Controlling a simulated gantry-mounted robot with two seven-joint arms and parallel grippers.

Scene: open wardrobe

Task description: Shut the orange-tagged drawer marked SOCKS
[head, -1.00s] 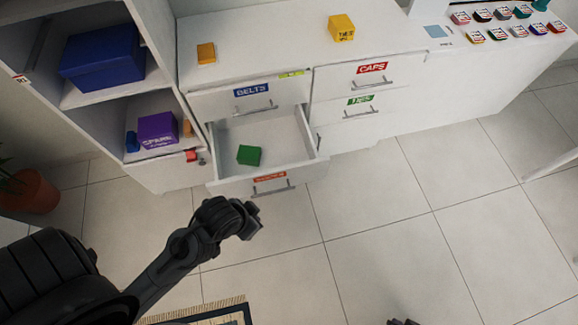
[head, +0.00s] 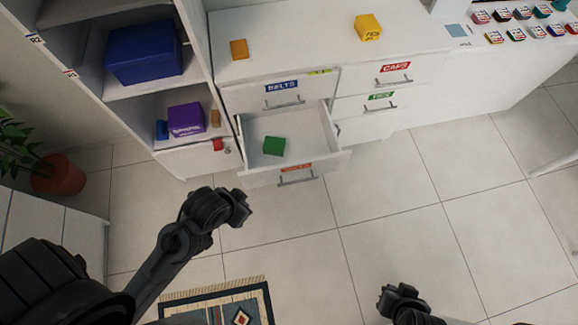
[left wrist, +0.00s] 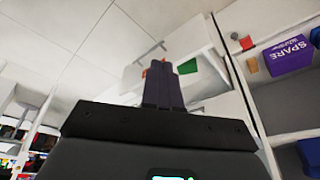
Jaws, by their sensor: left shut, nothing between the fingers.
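The orange-tagged drawer (head: 257,178) stands pulled out of the white chest. Its orange tag (head: 296,168) is too small to read, with a bar handle below it. A green block (head: 274,146) lies inside the drawer. My left gripper (head: 242,207) is in front of the drawer, left of its handle and apart from it. In the left wrist view its fingers (left wrist: 163,85) are shut and empty, overlapping part of the open drawer (left wrist: 195,85). My right gripper (head: 395,298) is low in the head view, over the floor, and its jaws cannot be made out.
The BELTS drawer (head: 262,96) above, and the CAPS drawer (head: 360,83) and the green-tagged drawer to the right, are shut. Open shelves at left hold a blue box (head: 145,52) and a purple box (head: 186,119). A rug (head: 225,308) lies below; tiled floor before the drawer is clear.

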